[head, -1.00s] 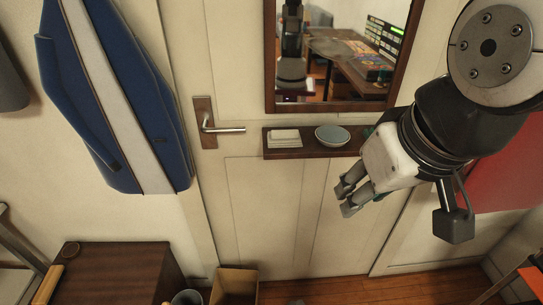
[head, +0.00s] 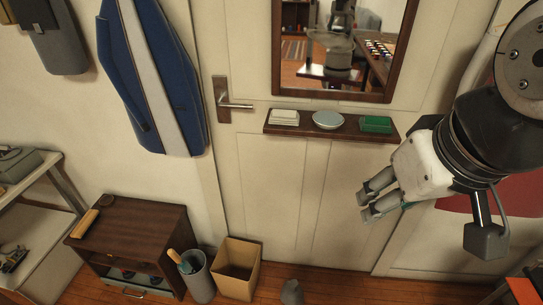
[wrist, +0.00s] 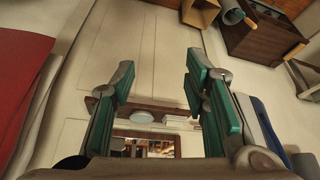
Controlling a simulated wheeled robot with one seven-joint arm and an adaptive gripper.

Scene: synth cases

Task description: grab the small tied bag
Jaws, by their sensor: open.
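A small grey lump with a narrow top, which looks like the small tied bag (head: 291,291), is on the wooden floor at the bottom edge of the head view. It is right of the cardboard box. I cannot make it out in the wrist view. My gripper (head: 366,201) is open and empty, well above the floor, up and to the right of the bag. In the wrist view my gripper (wrist: 160,72) has its green-padded fingers wide apart with nothing between them.
A cardboard box (head: 238,268), a grey bin (head: 198,277) and a brown cabinet (head: 130,235) stand along the wall. A narrow shelf (head: 350,127) holds a bowl, a white item and a green item. A mirror and a blue ironing-board-like item hang above.

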